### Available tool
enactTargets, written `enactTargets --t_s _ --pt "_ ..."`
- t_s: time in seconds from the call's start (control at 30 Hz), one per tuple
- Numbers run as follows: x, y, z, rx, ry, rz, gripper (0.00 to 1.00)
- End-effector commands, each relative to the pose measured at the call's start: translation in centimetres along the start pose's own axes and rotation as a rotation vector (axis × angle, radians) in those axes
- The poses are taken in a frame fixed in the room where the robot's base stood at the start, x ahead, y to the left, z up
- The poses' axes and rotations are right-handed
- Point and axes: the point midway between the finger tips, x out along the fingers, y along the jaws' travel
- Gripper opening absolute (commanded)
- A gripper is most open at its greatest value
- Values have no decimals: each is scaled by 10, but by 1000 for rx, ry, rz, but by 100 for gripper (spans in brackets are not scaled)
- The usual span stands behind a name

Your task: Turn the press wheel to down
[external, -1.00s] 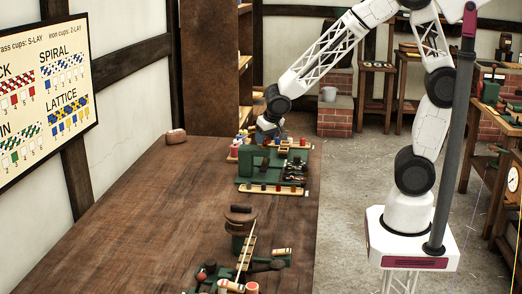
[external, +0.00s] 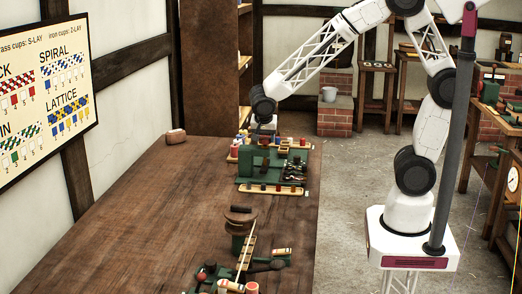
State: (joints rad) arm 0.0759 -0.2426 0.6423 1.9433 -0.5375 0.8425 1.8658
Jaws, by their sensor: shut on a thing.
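A green machine (external: 262,160) stands at the far end of the long wooden bench, with small parts and spools around it. My gripper (external: 265,131) is down at the back of this machine, below my dark wrist joint. Its fingers are very small here and partly hidden among the parts. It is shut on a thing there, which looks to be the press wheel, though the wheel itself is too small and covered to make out. Its turn position cannot be read.
A second green device (external: 240,240) with a round brown top stands nearer on the wooden bench (external: 130,225), with several spools and a dark handle. A small brownish block (external: 176,136) lies at the far left. The bench's left and middle are clear.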

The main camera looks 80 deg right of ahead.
Motion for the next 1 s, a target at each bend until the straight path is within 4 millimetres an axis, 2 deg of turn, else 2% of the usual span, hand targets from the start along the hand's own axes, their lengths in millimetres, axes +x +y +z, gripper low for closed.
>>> enactTargets --t_s 0.4,0.93,0.97,1.0 --pt "1 -1 1 216 -1 91 29" --pt "1 -1 0 243 -1 102 29" --pt "1 -1 0 243 -1 102 57" --pt "0 -1 0 243 -1 102 63"
